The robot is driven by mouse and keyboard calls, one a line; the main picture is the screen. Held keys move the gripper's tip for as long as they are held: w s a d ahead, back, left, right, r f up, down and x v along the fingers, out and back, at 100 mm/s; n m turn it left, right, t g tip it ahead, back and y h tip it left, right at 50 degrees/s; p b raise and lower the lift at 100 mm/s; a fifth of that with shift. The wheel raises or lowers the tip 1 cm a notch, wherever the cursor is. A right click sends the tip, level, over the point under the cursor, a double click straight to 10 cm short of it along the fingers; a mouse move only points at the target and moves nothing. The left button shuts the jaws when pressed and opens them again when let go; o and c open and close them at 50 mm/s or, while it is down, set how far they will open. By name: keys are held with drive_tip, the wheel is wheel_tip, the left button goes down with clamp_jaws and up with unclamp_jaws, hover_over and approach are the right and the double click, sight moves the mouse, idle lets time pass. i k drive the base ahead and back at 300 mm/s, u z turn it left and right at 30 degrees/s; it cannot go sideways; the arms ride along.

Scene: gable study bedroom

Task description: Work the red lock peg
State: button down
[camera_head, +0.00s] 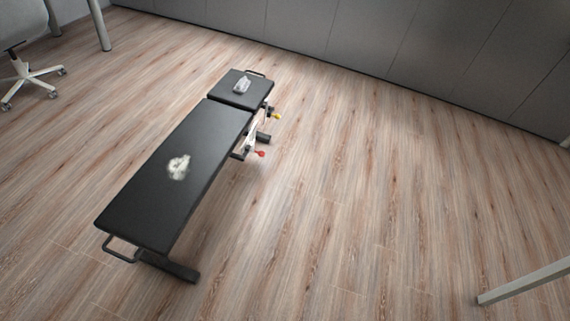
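The red lock peg (261,154) is a small red knob at the side of a black weight bench (150,212). It sticks out to the right, below the padding and near the joint between the long pad and the short pad (233,98). A yellow knob (278,116) sits on the same side, farther back. The bench lies flat, with both pads about level. My gripper is not in view.
A crumpled whitish thing (178,167) lies on the long pad and a clear or pale object (242,86) on the short pad. An office chair (27,72) stands at upper left. A pale leg or bar (525,281) enters at lower right. The floor right of the bench is clear.

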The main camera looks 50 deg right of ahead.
sight(261, 153)
drive_tip(key=u, duration=0.05)
drive_tip(key=k, duration=0.6)
drive_tip(key=z, duration=0.85)
drive_tip(key=i, duration=0.95)
drive_tip(key=z, duration=0.8)
drive_tip(key=i, duration=1.3)
drive_tip(key=u, duration=0.3)
